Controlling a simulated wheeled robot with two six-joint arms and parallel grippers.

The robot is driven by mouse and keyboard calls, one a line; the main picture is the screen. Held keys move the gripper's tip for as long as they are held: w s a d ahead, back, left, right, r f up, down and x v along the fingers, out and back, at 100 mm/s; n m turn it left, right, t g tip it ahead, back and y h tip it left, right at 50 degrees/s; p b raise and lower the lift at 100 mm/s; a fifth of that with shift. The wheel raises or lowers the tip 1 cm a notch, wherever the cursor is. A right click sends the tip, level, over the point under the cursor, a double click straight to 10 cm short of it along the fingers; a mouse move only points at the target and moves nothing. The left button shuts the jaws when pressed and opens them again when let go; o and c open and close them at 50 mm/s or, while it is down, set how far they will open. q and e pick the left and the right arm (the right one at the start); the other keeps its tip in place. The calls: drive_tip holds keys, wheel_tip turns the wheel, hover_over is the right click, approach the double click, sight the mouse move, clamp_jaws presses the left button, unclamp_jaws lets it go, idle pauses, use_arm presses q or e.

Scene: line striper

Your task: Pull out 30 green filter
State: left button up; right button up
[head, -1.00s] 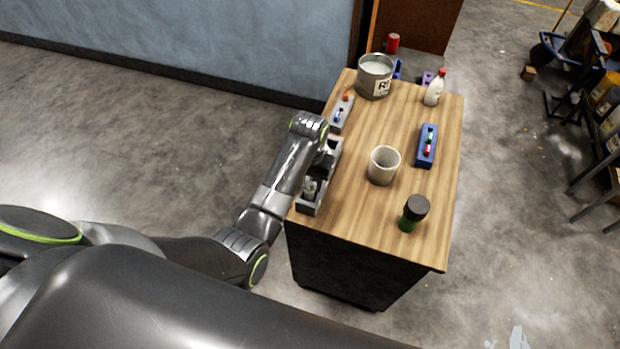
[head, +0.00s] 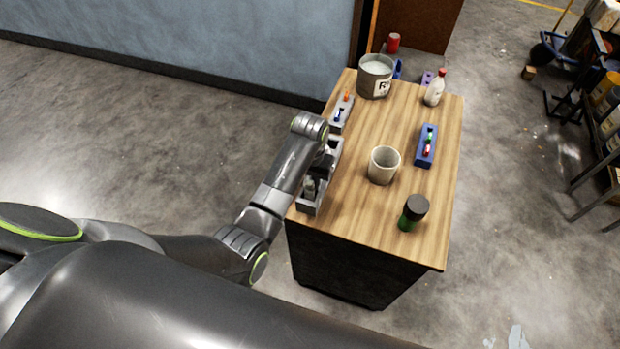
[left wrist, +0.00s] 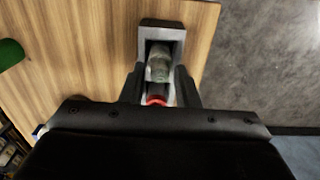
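My left gripper (left wrist: 159,75) is over the long grey holder (left wrist: 161,25) at the left edge of the wooden cabinet top. In the left wrist view its two fingers are apart, one on each side of the holder's slot. A pale grey-green cylinder (left wrist: 159,62) lies in the slot, and a red piece (left wrist: 156,100) shows between the fingers, nearer my palm. I cannot tell whether the fingers touch either piece. In the head view my wrist covers part of the grey holder (head: 309,207). No clearly marked 30 green filter can be read. My right gripper is out of view.
A pale cup (head: 383,166), a blue holder (head: 424,157) with small green and red pieces, and a black-capped green jar (head: 413,213) stand to the right. A tin (head: 375,77), a smaller grey holder (head: 341,115) and a white bottle (head: 434,90) stand farther back.

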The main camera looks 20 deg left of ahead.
use_arm(q)
clamp_jaws()
drive_tip(key=shift+r, duration=4.05)
